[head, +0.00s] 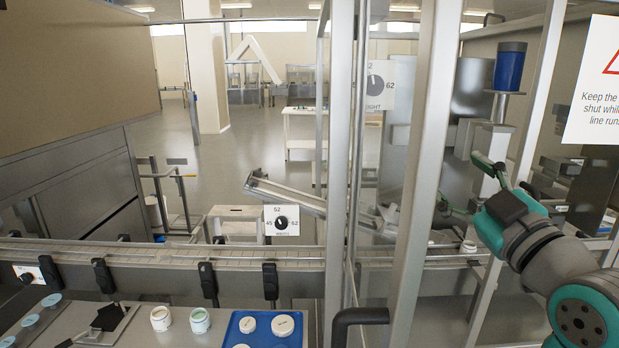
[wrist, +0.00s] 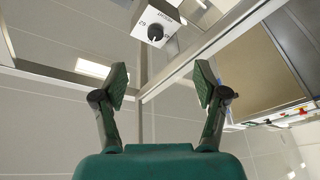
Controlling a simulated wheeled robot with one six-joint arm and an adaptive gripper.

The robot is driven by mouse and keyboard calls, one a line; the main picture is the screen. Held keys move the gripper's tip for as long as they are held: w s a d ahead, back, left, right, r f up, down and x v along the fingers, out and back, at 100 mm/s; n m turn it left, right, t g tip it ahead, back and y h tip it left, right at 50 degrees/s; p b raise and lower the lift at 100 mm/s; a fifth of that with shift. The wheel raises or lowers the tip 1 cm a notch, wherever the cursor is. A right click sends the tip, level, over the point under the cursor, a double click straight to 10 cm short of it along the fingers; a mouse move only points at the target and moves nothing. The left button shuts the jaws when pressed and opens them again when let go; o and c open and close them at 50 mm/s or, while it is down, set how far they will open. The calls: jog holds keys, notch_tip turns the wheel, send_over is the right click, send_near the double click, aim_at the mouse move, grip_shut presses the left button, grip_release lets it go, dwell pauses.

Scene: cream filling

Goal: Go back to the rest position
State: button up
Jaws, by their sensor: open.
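My gripper (head: 508,178) is at the right of the head view, raised beside the upright metal posts, with my teal and grey arm reaching in from the right edge. In the wrist view my gripper (wrist: 161,85) shows two green-padded fingers spread wide apart with nothing between them. The wrist camera looks up toward the pale ceiling. A white dial box (wrist: 160,25) with a black knob is above the fingers there, apart from them.
A metal frame post (head: 425,170) stands left of my arm. A conveyor (head: 165,255) runs across behind the worktop. Two open jars (head: 160,318) (head: 200,320) and a blue tray (head: 270,339) with pale lids are in front. Dial boxes (head: 282,220) (head: 375,85) and a warning sign (head: 598,90) are nearby.

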notch_tip(320, 180, down, 21)
jog(key=s+m+g+h, duration=0.1)
jog(key=s+m+h, duration=0.15)
jog(key=m, duration=0.35)
jog(key=s+a+f+m+g+h, duration=0.1)
jog(key=s+f, duration=0.3)
jog(key=f, duration=0.3)
jog(key=s+f+m+h, duration=0.1)
jog(key=s+f+m, duration=0.1)
jog(key=s+f, duration=0.45)
jog(key=s+a+f+m+g+h, duration=0.1)
jog(key=s+a+f+g, duration=0.1)
jog(key=s+f, duration=1.05)
jog(key=s+g, duration=0.1)
jog(key=s, duration=1.7)
jog(key=shift+s+a, duration=0.15)
jog(key=shift+a, duration=0.25)
jog(key=shift+y, duration=0.25)
